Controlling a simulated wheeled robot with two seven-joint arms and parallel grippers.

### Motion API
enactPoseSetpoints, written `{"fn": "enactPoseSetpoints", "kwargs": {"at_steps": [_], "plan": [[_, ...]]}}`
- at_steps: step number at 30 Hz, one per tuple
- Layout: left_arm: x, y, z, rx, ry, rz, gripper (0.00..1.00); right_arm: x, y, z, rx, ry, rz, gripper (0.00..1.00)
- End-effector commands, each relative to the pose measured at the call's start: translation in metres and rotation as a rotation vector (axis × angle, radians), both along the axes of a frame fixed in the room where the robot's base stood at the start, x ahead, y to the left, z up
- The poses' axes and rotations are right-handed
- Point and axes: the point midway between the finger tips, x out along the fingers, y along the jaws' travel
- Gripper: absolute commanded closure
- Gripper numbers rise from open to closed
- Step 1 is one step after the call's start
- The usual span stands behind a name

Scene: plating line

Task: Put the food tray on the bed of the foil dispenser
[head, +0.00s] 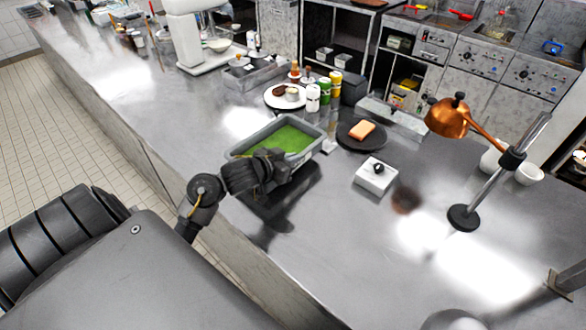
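The food tray (318,136) is a grey rectangular tray with green food in it, in the middle of the head view at the counter's near edge. My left gripper (280,172) is at the tray's near side, over its rim. The gripper's dark body hides its fingertips and part of the rim, so I cannot tell whether it is shut on the tray. A dark shadow lies on the counter below them. A low grey metal unit (394,118) stands behind the dark plate; I cannot tell whether it is the foil dispenser. My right gripper is not in view.
A dark plate (347,141) with an orange food piece, a white box (375,181) with a black knob, and a copper lamp (449,117) stand right of the tray. Several bottles (325,90) and a white plate (273,101) stand behind it.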

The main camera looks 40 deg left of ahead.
Motion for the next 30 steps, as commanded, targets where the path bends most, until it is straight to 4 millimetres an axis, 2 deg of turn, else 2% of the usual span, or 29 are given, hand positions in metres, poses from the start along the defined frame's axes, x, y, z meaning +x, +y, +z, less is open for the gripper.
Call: {"fn": "enactPoseSetpoints", "kwargs": {"at_steps": [2,9,21,27,30], "plan": [[0.002,-0.002,-0.003,-0.003,-0.003,0.000,1.00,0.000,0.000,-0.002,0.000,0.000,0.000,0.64],[0.004,-0.004,-0.032,-0.002,-0.001,0.002,1.00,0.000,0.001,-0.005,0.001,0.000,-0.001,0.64],[0.004,-0.003,-0.037,0.001,-0.003,0.001,1.00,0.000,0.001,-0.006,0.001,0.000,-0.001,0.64],[0.004,-0.003,-0.038,0.000,0.000,0.001,0.75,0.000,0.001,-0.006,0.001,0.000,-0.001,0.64],[0.004,-0.003,-0.038,-0.001,0.000,0.001,0.75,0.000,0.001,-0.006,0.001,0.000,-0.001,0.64]]}}
